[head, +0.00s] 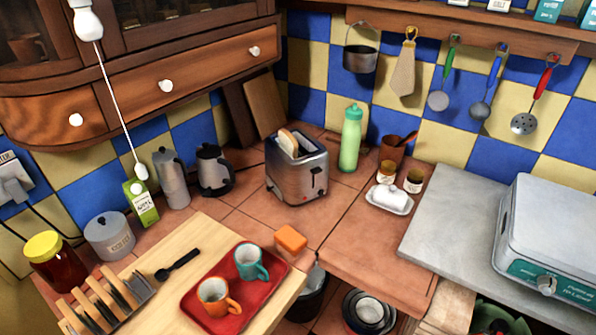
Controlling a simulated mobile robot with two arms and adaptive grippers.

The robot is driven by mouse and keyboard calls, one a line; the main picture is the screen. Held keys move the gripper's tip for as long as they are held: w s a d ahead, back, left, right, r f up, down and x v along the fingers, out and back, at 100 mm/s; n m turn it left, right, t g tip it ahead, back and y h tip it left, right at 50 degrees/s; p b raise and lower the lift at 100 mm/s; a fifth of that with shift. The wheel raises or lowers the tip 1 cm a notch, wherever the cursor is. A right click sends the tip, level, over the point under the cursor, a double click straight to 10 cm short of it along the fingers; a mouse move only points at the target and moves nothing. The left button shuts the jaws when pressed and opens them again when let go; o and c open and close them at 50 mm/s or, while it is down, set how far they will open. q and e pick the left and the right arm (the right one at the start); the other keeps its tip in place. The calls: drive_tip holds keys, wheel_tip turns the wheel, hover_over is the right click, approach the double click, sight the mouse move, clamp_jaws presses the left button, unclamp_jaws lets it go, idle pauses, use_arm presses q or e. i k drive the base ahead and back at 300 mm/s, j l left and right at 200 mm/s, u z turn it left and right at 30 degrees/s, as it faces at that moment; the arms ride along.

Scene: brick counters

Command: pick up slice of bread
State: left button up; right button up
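A slice of bread (288,138) stands upright in a slot of the silver toaster (297,172) on the tiled counter in the back corner. Only the top of the slice shows; the rest is hidden inside the toaster. Neither of my grippers is in the head view.
A green bottle (351,140) stands right of the toaster, and a dark kettle (214,171) stands left of it. A red tray (196,294) with two mugs lies on the wooden board in front. A hanging cord (112,105) crosses the left side. The tiles in front of the toaster are mostly clear.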

sight(114, 282)
drive_tip(key=u, duration=1.35)
